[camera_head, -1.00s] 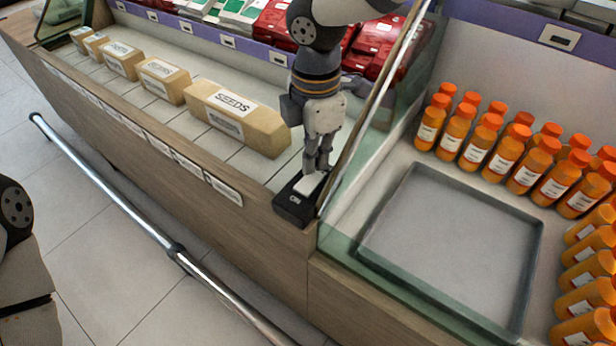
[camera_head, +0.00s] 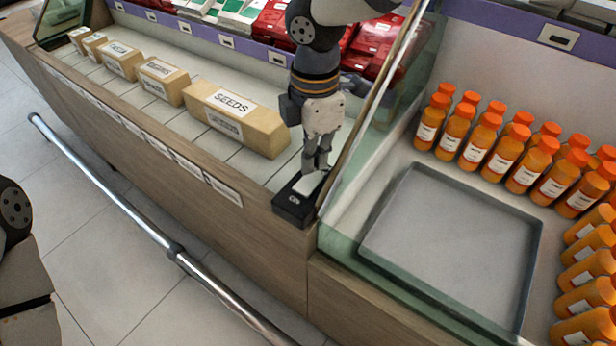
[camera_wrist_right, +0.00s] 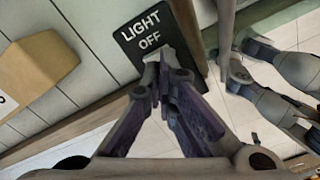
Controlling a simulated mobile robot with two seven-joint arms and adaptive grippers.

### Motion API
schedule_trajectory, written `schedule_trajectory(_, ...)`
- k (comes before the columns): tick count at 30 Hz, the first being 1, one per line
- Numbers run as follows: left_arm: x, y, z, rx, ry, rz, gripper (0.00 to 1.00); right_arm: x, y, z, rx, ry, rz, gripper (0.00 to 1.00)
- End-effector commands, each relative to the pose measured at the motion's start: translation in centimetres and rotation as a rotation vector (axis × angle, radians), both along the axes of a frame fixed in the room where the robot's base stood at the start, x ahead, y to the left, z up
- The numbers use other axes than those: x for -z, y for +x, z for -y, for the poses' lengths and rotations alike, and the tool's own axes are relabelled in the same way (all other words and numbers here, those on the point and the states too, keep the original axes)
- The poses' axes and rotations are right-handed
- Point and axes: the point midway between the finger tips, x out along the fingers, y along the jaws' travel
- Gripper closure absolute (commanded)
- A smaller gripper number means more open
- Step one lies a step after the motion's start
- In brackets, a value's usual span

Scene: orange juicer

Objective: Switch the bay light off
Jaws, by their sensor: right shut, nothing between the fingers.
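The bay light switch (camera_head: 294,208) is a small black box with a white rocker (camera_head: 309,184) on the counter's front corner, beside the glass panel. In the right wrist view its black plate (camera_wrist_right: 133,42) reads "LIGHT OFF". My right gripper (camera_head: 317,166) points down with its fingers at the rocker. My left gripper is out of view.
The glass panel (camera_head: 372,115) rises close to the right gripper. Beyond it are a grey tray (camera_head: 450,250) and several orange bottles (camera_head: 480,140). A metal rail (camera_head: 110,190) runs along the front.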

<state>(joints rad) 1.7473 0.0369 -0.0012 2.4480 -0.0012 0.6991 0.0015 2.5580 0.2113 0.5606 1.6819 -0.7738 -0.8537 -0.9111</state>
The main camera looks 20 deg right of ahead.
Motion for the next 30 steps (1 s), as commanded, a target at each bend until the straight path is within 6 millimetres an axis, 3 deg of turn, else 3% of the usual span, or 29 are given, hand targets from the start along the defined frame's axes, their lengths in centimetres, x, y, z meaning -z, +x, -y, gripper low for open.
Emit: schedule_trajectory(30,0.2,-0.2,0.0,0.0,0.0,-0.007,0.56,1.2,0.0,0.0,0.0,-0.001,-0.001,1.0)
